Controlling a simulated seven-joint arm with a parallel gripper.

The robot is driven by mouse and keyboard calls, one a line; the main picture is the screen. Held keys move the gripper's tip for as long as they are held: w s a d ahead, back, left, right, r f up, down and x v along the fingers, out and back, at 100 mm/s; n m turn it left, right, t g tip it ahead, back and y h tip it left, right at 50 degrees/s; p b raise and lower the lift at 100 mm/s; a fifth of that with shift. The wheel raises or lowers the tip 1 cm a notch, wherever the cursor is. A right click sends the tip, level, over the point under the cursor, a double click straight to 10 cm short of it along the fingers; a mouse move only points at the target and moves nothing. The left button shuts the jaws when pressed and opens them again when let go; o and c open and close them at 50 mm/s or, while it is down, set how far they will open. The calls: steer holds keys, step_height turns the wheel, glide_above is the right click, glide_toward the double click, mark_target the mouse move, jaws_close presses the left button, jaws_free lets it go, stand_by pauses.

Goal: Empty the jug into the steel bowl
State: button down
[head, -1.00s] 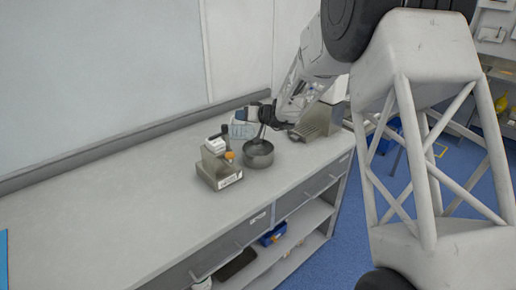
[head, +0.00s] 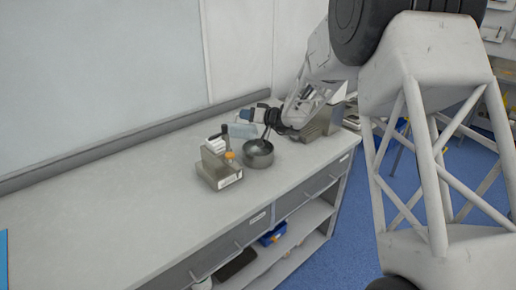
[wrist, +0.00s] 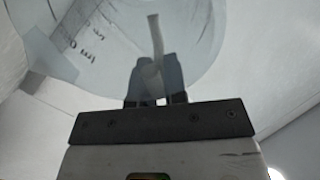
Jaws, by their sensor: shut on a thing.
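The jug (head: 242,130) is clear and pale blue, and it is tipped over to the left in the head view, above the counter. In the wrist view its translucent body (wrist: 195,30) fills the top of the picture, with dark markings at left. My gripper (head: 268,117) is shut on the jug's handle; its dark fingers (wrist: 155,88) close around the pale handle strip. The round steel bowl (head: 258,158) stands upright on the counter, below and slightly right of the jug. I cannot make out liquid in the jug or bowl.
A metal holder (head: 218,178) with white items and an orange cap stands just left of the bowl. A steel box (head: 325,122) stands behind my gripper at right. The counter (head: 110,205) is clear to the left; its front edge runs below the bowl.

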steer(key=shift+s+d+r+t+y, duration=0.2)
steer(key=shift+d+r+t+y, duration=0.2)
steer(key=shift+y, duration=0.2)
stand_by(0.3)
steer(key=shift+s+d+r+t+y, duration=0.2)
steer(key=shift+s+d+t+y, duration=0.1)
steer(key=shift+d+y, duration=0.45)
steer(key=shift+s+d+r+t+y, duration=0.15)
steer(key=shift+s+d+t+y, duration=0.15)
steer(key=shift+d+y, duration=0.4)
stand_by(0.7)
steer(key=shift+s+d+r+t+y, duration=0.15)
steer(key=shift+d+r+y, duration=0.1)
steer(key=shift+r+y, duration=0.2)
steer(key=shift+s+d+r+t+y, duration=0.15)
steer(key=shift+d+r+y, duration=0.15)
steer(key=shift+y, duration=0.2)
steer(key=shift+s+d+f+t+y, duration=0.1)
steer(key=shift+s+d+t+y, duration=0.2)
steer(key=shift+d+y, duration=0.4)
steer(key=shift+s+d+f+t+y, duration=0.15)
steer(key=shift+d+t+y, duration=0.3)
steer(key=shift+y, duration=0.45)
stand_by(0.8)
